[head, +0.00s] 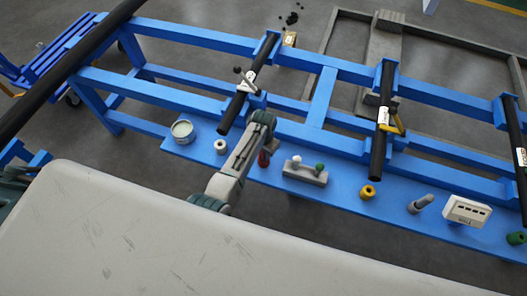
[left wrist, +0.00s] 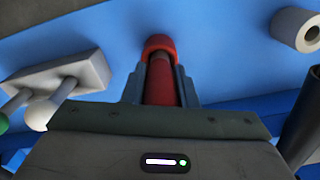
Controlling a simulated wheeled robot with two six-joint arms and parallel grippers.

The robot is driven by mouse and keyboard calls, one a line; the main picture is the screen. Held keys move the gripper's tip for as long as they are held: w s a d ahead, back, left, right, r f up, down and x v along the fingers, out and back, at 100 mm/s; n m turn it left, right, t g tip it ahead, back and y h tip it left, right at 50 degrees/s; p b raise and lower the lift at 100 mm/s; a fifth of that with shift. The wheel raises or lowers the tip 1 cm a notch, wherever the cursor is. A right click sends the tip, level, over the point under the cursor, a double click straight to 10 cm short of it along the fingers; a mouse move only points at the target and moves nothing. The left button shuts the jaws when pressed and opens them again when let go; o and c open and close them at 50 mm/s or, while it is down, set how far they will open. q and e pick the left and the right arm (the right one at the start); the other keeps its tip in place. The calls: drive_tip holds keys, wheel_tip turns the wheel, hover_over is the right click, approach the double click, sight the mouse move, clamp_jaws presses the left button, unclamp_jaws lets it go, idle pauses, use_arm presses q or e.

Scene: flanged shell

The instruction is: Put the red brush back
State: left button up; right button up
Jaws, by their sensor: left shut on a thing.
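My left gripper (head: 267,148) hangs over the blue shelf, left of the grey block. In the left wrist view its two fingers (left wrist: 160,85) close on the sides of the red brush (left wrist: 160,72), a dark red cylinder with a brighter red ring at its far end. In the head view only a small part of the red brush (head: 264,160) shows below the gripper. I cannot tell whether it touches the shelf. The grey block (head: 303,176) holds a white-knobbed and a green-knobbed piece; this block also shows in the left wrist view (left wrist: 92,68). My right gripper is not in view.
On the blue shelf (head: 340,190) stand a pale-topped can (head: 183,132), a cream ring (head: 220,146), a yellow ring (head: 367,192), a grey cylinder (head: 420,203), a white box (head: 467,212) and a green ring (head: 515,238).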

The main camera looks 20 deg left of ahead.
use_arm(q)
drive_tip(key=o, duration=0.9)
drive_tip(key=shift+f, duration=0.1)
drive_tip(key=shift+o, duration=0.4)
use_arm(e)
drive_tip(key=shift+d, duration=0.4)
use_arm(q)
wheel_tip(320, 180, up, 12)
drive_tip(key=shift+r+b, duration=0.15)
drive_tip(key=shift+b, duration=0.15)
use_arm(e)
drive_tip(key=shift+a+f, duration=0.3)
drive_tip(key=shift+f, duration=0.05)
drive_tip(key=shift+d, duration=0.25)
